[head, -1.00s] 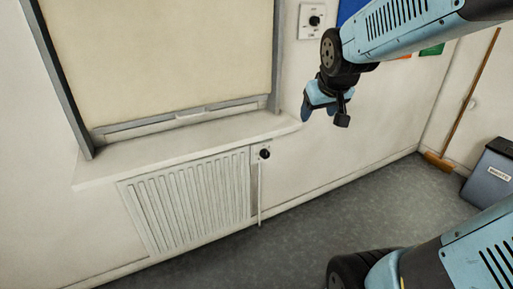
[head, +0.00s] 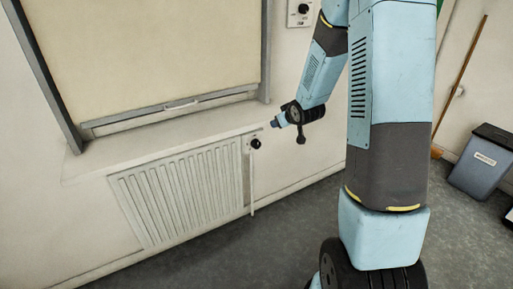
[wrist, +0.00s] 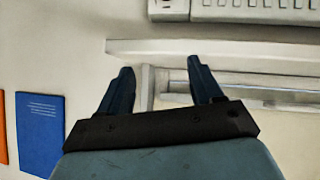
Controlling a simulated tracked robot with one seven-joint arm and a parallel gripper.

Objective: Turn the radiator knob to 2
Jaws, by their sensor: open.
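The radiator knob (head: 255,143) is a small black dial on a pale plate at the radiator's upper right corner, below the windowsill. Its numbers are too small to read. My gripper (head: 277,122) is a little above and to the right of the knob in the head view, apart from it. In the wrist view my gripper (wrist: 161,66) has its two dark fingers spread, with nothing between them.
The white radiator (head: 180,195) is under the projecting windowsill (head: 150,155). Another black dial (head: 302,9) is on the wall above. A blue panel (wrist: 40,133) shows in the wrist view. A grey bin (head: 483,165) and broom (head: 460,85) stand at right. The floor below is clear.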

